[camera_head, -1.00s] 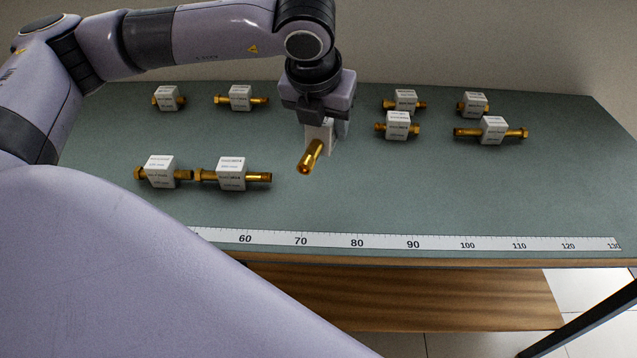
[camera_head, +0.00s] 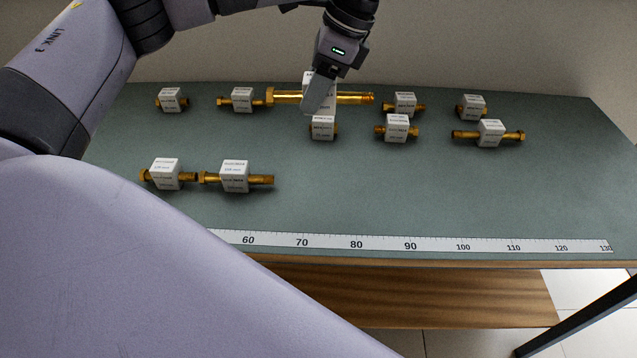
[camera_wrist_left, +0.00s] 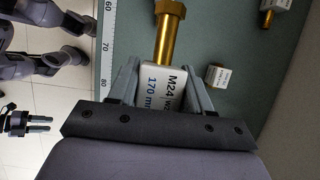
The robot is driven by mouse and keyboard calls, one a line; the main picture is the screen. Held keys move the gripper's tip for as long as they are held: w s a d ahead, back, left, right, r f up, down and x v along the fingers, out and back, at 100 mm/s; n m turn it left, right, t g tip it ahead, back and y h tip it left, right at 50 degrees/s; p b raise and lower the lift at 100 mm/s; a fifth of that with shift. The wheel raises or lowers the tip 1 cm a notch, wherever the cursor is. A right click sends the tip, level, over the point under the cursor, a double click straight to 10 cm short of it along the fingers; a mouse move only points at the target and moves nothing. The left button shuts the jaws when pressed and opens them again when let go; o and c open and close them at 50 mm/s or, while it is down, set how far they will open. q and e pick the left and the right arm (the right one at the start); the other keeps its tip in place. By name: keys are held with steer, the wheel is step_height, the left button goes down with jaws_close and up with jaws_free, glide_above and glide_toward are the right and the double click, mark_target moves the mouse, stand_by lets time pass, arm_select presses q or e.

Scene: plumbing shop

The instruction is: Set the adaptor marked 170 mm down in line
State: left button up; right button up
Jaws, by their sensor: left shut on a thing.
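My left gripper (camera_head: 318,97) is shut on the white label block of a long brass adaptor (camera_head: 352,97), held level across the picture in the head view and above the bench. In the left wrist view the block reads M24 and 170 mm, and the hex end (camera_wrist_left: 170,9) points up the picture. Two adaptors lie end to end in a front row: one at the left (camera_head: 166,174) and one to its right (camera_head: 234,176). In the left wrist view, a small dark two-pronged part (camera_wrist_left: 40,123) over the floor may be my right gripper; its state is unclear.
A short adaptor (camera_head: 322,128) lies just below the held one in the head view. Several others stand at the back, including a long one (camera_head: 490,133) at right. A ruler strip (camera_head: 410,245) runs along the front edge. The bench (camera_head: 400,190) right of the front row is clear.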

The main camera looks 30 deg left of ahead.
arm_select(q)
step_height(320, 180, down, 16)
steer(key=b, duration=0.3)
steer(key=shift+r, duration=0.2)
steer(key=shift+f, duration=2.1)
steer(key=shift+f, duration=0.1)
steer(key=o, duration=1.2)
steer(key=p+v, duration=0.1)
steer(key=v, duration=1.1)
